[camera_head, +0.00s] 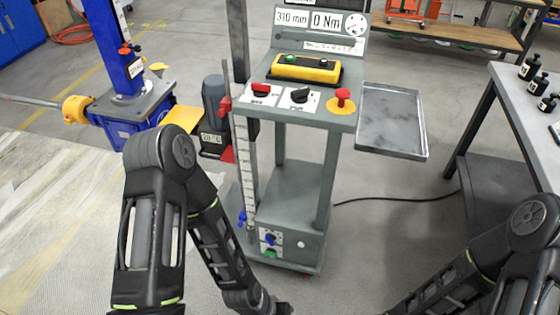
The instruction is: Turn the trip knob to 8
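A grey control stand (300,122) stands in the middle of the view. On its sloped top panel are a red knob (261,89) on a white plate and a black knob (300,96) on another white plate. The plate lettering is too small to read, so I cannot tell which is the trip knob or its setting. A second, blue knob (270,238) sits on the stand's lower box. The displays above read 310 mm (291,17) and 0 Nm (326,21).
A red mushroom button (342,97) on a yellow base sits right of the knobs. A yellow pendant (307,68) lies behind them. An empty grey tray (391,122) juts out right. A blue screw jack (130,85) stands left, and a bench (520,105) with black bottles right.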

